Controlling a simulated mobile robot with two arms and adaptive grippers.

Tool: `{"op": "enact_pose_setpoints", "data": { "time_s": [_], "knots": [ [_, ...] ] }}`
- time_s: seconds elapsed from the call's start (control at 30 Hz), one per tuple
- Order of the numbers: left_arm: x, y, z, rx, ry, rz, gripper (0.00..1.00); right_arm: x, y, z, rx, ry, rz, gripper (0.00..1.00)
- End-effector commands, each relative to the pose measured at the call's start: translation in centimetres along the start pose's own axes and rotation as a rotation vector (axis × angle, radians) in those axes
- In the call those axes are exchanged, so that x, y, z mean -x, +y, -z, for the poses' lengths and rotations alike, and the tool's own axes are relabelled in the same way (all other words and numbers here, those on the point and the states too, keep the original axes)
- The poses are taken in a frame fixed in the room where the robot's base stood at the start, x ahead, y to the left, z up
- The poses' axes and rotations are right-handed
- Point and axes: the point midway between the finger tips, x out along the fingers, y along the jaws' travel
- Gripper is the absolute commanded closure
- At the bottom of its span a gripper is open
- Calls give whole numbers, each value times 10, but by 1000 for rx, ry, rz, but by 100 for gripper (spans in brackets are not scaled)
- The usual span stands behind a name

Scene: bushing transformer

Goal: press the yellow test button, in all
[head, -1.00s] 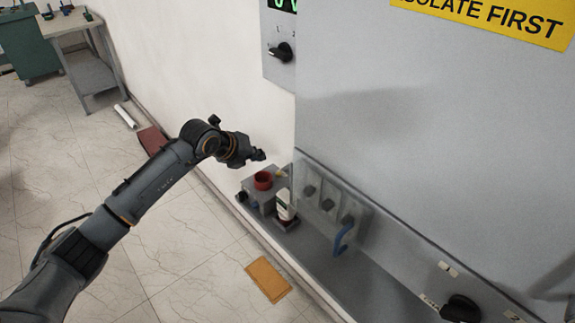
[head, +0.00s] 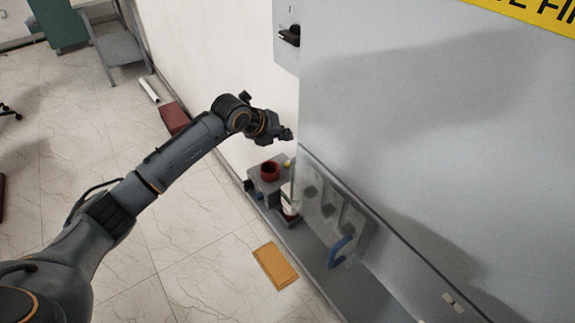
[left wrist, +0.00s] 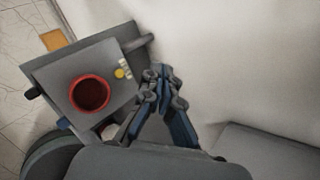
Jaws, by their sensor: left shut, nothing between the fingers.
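The yellow test button (left wrist: 119,73) is a small round spot on top of a grey box (left wrist: 62,78), beside a red-rimmed round cup (left wrist: 90,93). In the head view the grey box (head: 258,186) stands low by the wall, with a small pale yellow part (head: 288,162) at its right that may be the button. My left gripper (head: 288,135) is above and slightly right of the box. In the left wrist view its fingers (left wrist: 159,82) are together and empty, to the right of the button and apart from it. My right gripper is not in view.
A large grey cabinet (head: 390,120) rises just right of the left gripper. A clear cover with a blue handle (head: 339,252) is at its foot. A white bottle (head: 289,209) stands by the box.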

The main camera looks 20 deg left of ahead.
Motion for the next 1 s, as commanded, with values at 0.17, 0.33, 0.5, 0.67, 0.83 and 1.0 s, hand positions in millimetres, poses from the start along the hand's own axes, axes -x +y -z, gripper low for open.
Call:
{"op": "enact_pose_setpoints", "data": {
  "time_s": [0.17, 0.33, 0.5, 0.67, 0.83, 1.0],
  "knots": [
    [-18, 13, 14, 0, 1, 0, 100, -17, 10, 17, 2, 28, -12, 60],
    [-36, 26, 26, 0, 2, -1, 100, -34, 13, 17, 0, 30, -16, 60],
    [-50, 36, 37, 0, 0, 0, 100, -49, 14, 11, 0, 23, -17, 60],
    [-55, 40, 40, 0, 0, 0, 100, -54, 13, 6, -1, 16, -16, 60],
    [-54, 40, 40, 0, 0, 0, 100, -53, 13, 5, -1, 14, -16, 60],
    [-54, 40, 40, 0, 0, 0, 100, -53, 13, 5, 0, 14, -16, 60]
  ]
}}
